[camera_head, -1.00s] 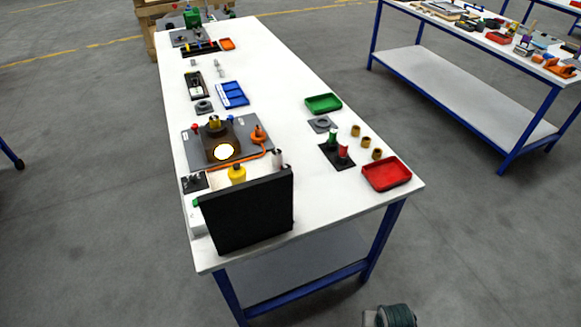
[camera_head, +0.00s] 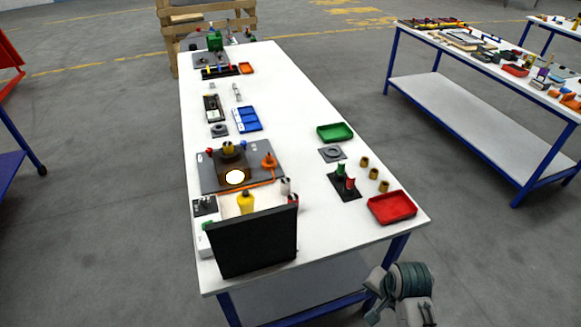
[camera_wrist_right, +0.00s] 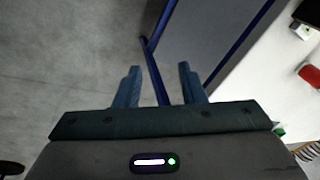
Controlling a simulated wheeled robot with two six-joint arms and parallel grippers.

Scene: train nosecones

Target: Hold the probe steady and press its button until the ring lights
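An orange piece with an orange cable (camera_head: 268,162), which may be the probe, stands on a grey plate (camera_head: 210,182) on the white table. Beside it is a brown block (camera_head: 224,185) with a bright white disc (camera_head: 235,177) on its front. I cannot make out a button or a separate ring. My right gripper (camera_wrist_right: 160,88) is open and empty in the right wrist view, with floor and a blue table leg beyond its fingers. In the head view my right arm is at the bottom right, off the table's near corner. My left gripper is not in view.
A black upright panel (camera_head: 255,243) stands at the table's near edge, with a yellow bottle (camera_head: 246,201) behind it. A red tray (camera_head: 392,208), a green tray (camera_head: 335,132) and a blue tray (camera_head: 246,119) lie on the table. Its middle strip is clear.

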